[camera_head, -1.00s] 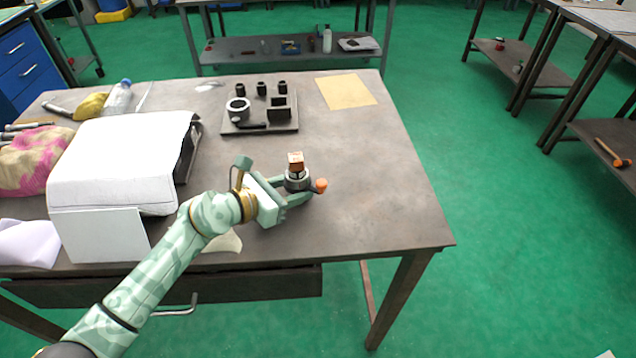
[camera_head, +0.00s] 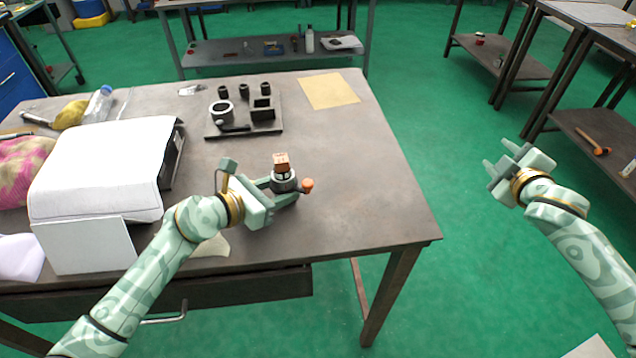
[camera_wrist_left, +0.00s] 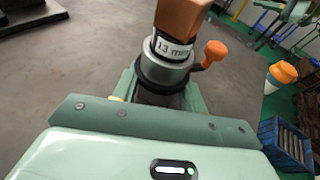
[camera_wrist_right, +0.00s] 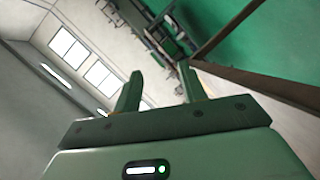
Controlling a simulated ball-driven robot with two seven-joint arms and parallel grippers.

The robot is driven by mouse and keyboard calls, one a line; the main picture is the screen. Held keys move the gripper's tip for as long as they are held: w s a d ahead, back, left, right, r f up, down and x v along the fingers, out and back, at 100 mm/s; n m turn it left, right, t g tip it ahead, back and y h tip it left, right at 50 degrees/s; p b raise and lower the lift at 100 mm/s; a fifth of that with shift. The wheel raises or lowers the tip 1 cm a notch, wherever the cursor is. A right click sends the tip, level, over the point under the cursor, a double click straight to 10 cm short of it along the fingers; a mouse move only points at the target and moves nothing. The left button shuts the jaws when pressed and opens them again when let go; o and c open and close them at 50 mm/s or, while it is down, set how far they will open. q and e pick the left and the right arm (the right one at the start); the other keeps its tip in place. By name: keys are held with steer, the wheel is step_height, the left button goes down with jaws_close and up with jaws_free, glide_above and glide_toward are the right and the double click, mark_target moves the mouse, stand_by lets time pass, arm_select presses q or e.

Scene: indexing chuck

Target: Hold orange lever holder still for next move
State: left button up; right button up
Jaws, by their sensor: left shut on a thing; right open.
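The lever holder is a grey round body (camera_head: 284,184) with an orange ball-ended lever (camera_head: 307,185) pointing right; it stands near the table's front. An orange-brown block (camera_head: 281,162) sits on top of it, above a white band that reads "13 mm" in the left wrist view (camera_wrist_left: 172,48). My left gripper (camera_head: 284,190) is shut around the grey body, which also shows between its fingers in the left wrist view (camera_wrist_left: 163,78). My right gripper (camera_head: 500,168) is open and empty, out over the green floor to the right of the table. Its spread fingers show in the right wrist view (camera_wrist_right: 160,92).
A dark fixture plate (camera_head: 215,130) with a ring, several black pieces and a block stands farther back. A tan sheet (camera_head: 330,91) lies behind right. A white box-like cover (camera_head: 95,170) stands left. The table's right part is clear.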

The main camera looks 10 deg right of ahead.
steer(key=w+a+r+n+y, duration=0.1)
steer(key=a+r+y, duration=0.25)
steer(key=a, duration=0.65)
steer(key=w+a+r+n+y, duration=0.15)
steer(key=a+y, duration=0.35)
steer(key=a, duration=0.6)
steer(key=m+g+y, duration=0.3)
steer(key=g+y, duration=0.2)
glide_toward(312, 184)
steer(key=shift+h, duration=0.25)
steer(key=x, duration=0.8)
steer(key=shift+w+a+r, duration=0.1)
steer(key=shift+w+a, duration=0.05)
steer(key=shift+a, duration=0.15)
jaws_close()
